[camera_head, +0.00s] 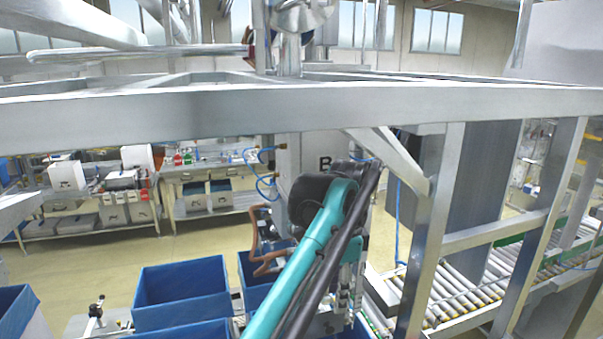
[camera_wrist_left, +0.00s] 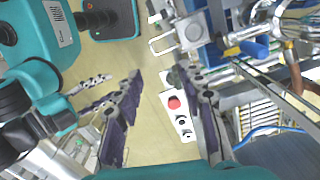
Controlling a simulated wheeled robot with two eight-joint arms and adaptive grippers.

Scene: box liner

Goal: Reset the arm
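My left arm, teal with black parts, rises from the bottom middle of the head view and bends at a dark joint under a metal frame. My left gripper shows best in the left wrist view (camera_wrist_left: 163,122). Its two dark, purple-padded fingers stand apart with nothing between them, only floor and a control panel beyond. In the head view, what look like its fingers hang beside the arm (camera_head: 346,288), partly hidden by it. My right gripper is not in view.
A grey metal beam (camera_head: 200,118) crosses close above my arm. Blue bins (camera_head: 181,283) stand left of it. A roller conveyor (camera_head: 470,295) runs behind metal posts at right. A white panel with a red button (camera_wrist_left: 174,102) lies beyond the fingers. Open floor shows at left.

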